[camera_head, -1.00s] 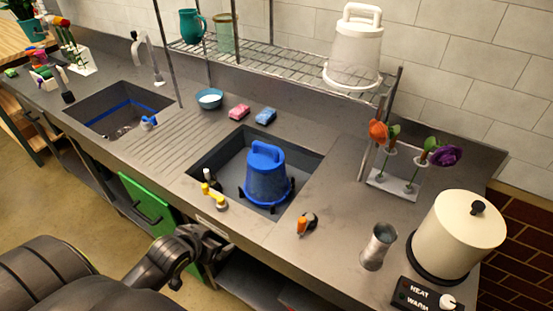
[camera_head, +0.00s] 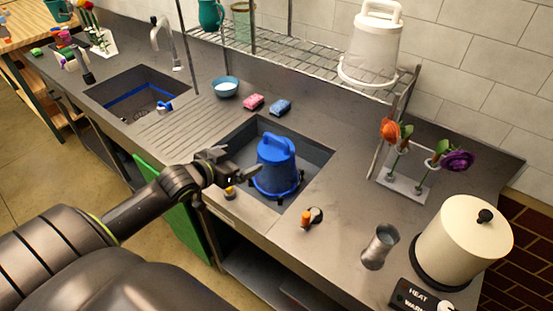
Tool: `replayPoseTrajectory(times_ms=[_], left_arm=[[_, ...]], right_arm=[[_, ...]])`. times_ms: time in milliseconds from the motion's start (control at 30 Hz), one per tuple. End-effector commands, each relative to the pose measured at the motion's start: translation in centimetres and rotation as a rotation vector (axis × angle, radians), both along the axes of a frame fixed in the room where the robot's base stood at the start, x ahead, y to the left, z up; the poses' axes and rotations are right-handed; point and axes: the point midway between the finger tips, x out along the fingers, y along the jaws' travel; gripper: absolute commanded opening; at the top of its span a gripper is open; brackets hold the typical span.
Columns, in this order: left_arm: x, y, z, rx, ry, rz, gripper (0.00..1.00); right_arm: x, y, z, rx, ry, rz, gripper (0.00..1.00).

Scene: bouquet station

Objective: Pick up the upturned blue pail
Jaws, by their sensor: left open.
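The upturned blue pail (camera_head: 277,166) stands in the right-hand sink basin (camera_head: 317,157), its base and moulded handle uppermost and its rim down on a dark rack. My left gripper (camera_head: 232,165) is open and empty at the basin's left side, to the left of the pail. A gap shows between the fingers and the pail. My left arm comes in from the lower left and hides part of the counter's front edge. My right gripper is out of view.
An orange-handled tool (camera_head: 311,217) and a metal vase (camera_head: 380,247) stand right of the basin. A cream pot (camera_head: 463,240) is further right. A white pail (camera_head: 371,47) sits on the wire shelf. The ribbed drainboard is clear.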

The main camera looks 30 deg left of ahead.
Motion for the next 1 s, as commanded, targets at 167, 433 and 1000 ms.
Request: replayPoseTrajectory(times_ms=[167, 433, 1000], left_arm=[[3.3, -0.4, -1.3, -0.006, -0.002, 0.001, 1.0], [7.5, -0.7, -3.0, -0.004, 0.0, 0.001, 1.0], [11.7, -1.3, -4.9, -0.003, 0.002, 0.001, 1.0]], right_arm=[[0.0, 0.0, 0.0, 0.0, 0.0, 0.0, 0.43], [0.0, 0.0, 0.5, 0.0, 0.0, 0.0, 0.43], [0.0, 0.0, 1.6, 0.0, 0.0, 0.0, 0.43]])
